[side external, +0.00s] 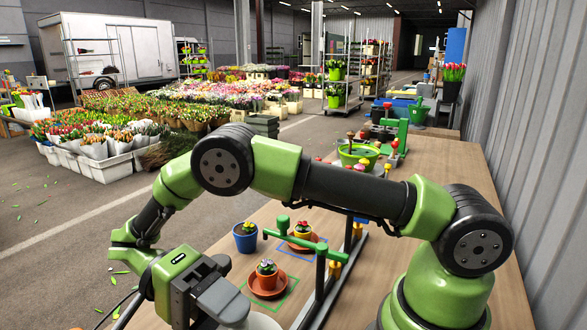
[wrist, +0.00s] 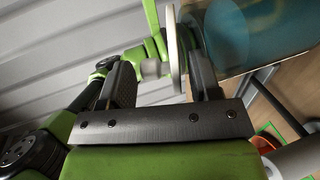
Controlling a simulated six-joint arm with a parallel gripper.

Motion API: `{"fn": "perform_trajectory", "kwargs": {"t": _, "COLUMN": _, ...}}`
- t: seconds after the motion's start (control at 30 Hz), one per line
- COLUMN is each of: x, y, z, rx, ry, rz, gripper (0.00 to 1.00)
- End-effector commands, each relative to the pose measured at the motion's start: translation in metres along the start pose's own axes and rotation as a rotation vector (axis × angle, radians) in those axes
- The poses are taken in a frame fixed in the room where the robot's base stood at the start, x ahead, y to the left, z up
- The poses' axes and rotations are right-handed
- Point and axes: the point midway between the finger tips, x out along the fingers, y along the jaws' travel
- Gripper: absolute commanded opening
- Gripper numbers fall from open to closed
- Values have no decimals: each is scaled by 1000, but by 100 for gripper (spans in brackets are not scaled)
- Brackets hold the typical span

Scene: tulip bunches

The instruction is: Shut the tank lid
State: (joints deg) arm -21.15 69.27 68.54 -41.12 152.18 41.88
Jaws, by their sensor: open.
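My gripper (side external: 232,303) is at the lower edge of the side view, its fingers pointing right. A pale round surface (side external: 262,321), probably the lid, shows just past the fingertips and is cut off by the frame. In the wrist view my gripper (wrist: 158,62) is open, with a thin pale disc, seen edge-on and likely the tank lid (wrist: 175,45), between its fingers. A clear tank with blue contents (wrist: 255,30) lies just right of the disc and the right finger. I cannot tell whether the disc touches a finger or the tank rim.
On the wooden table, a potted flower stands on a saucer (side external: 266,291) beside a blue pot (side external: 245,238). A green bowl (side external: 358,155) is farther back. A corrugated wall (side external: 530,150) borders the right.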

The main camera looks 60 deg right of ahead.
Motion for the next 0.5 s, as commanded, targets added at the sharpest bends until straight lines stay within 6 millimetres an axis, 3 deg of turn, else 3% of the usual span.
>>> {"fn": "perform_trajectory", "kwargs": {"t": 0.5, "x": 9, "y": 26, "z": 0, "rx": -3, "ry": 1, "rz": -292, "gripper": 57}}
